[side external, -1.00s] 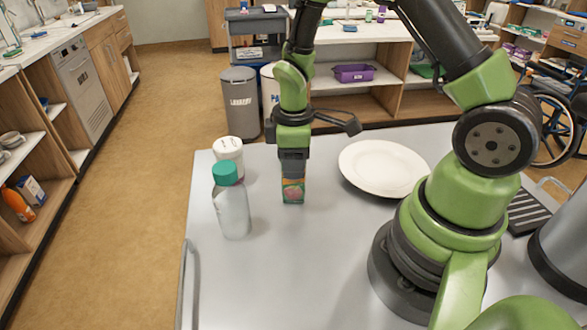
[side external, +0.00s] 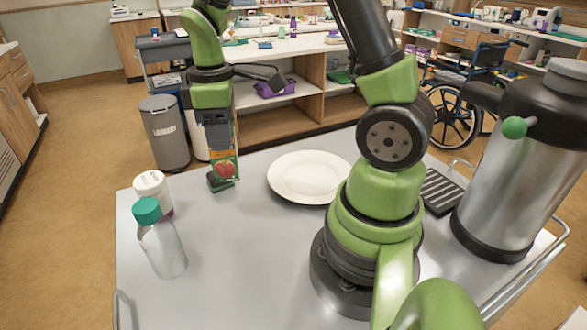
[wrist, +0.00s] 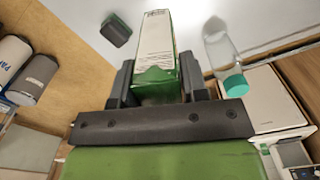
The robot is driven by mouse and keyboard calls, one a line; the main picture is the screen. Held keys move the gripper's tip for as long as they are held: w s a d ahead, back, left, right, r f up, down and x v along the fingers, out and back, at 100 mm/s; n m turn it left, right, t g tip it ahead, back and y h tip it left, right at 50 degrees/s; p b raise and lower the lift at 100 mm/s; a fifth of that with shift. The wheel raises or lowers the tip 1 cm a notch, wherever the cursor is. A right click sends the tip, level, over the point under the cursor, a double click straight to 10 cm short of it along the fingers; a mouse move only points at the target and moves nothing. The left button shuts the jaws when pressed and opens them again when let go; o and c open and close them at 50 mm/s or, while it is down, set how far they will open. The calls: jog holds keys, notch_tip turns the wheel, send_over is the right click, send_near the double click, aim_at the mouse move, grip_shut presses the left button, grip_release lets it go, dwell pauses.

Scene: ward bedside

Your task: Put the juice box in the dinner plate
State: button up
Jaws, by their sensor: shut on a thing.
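The juice box (side external: 225,166), with a red fruit picture and green and orange print, is held upright in my gripper (side external: 219,143). In the wrist view the white-and-green juice box (wrist: 157,38) sits between the two dark fingers of my gripper (wrist: 157,88). Its lower end appears raised above the table, near the far edge. The white dinner plate (side external: 308,178) lies flat and empty on the table, right of the juice box and apart from it. The plate does not show in the wrist view.
A green-capped bottle (side external: 163,245) and a white-lidded jar (side external: 153,190) stand at the left. A black slatted tray (side external: 440,192) and a large metal urn (side external: 515,165) stand at the right. The front middle is clear.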

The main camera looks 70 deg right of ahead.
jog(key=s+d+m, duration=1.2)
jog(key=d+m, duration=0.2)
jog(key=d, duration=0.2)
jog(key=shift+s+f, duration=0.1)
jog(key=shift+f, duration=4.6)
jog(key=o, duration=1)
jog(key=shift+f, duration=0.1)
jog(key=shift+o, duration=0.2)
